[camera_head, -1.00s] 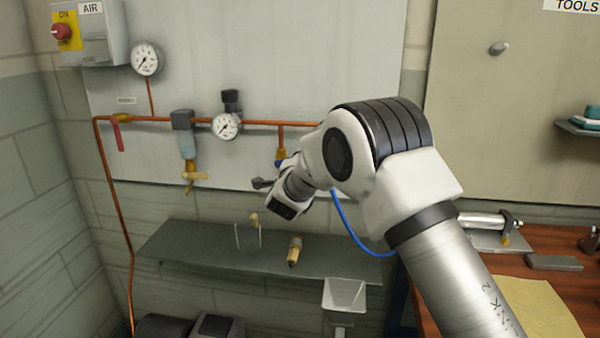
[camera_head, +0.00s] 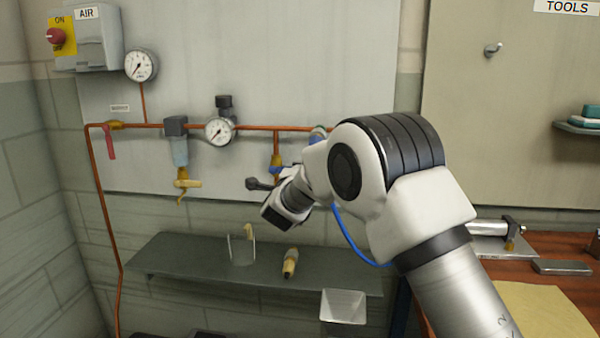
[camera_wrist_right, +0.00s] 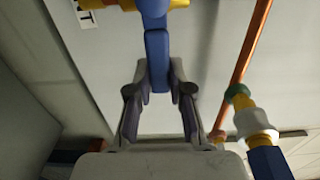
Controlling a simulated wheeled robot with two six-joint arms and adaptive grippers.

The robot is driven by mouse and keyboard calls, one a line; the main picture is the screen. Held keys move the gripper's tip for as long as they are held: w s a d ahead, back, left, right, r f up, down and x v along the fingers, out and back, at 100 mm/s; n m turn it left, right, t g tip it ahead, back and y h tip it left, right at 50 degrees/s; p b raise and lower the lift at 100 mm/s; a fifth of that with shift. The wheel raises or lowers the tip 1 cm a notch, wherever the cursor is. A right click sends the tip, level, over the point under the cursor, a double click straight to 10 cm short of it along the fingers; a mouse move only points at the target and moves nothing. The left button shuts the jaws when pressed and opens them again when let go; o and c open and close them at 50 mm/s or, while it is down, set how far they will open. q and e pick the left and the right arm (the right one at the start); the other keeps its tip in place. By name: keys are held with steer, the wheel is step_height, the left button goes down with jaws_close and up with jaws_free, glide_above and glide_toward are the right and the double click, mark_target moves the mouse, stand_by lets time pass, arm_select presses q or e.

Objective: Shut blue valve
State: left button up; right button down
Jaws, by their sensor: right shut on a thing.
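The blue valve handle (camera_wrist_right: 157,58) hangs down from a brass-coloured valve body in the right wrist view. My right gripper (camera_wrist_right: 158,84) is shut on the handle's lower part, one dark finger on each side. In the head view the blue handle (camera_head: 277,169) shows as a small patch below the copper pipe, partly hidden by my right arm. My right gripper (camera_head: 259,184) is there beside it, foreshortened and partly hidden by its own wrist. My left gripper is in neither view.
A red-handled valve (camera_head: 111,142), a brass tap (camera_head: 184,183) and a pressure gauge (camera_head: 218,131) are along the pipe to the left. A grey shelf (camera_head: 190,260) below holds small fittings. A wooden workbench (camera_head: 565,285) stands at the right.

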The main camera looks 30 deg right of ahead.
steer(key=c, duration=1.3)
jaws_free()
steer(key=shift+w+r, duration=0.15)
steer(key=shift+r, duration=0.15)
steer(key=shift+o, duration=1.3)
steer(key=shift+w+f, duration=0.15)
steer(key=shift+w+a+f, duration=0.1)
steer(key=shift+w+f, duration=0.05)
steer(key=shift+f, duration=0.05)
steer(key=v, duration=1.2)
steer(key=shift+c, duration=0.4)
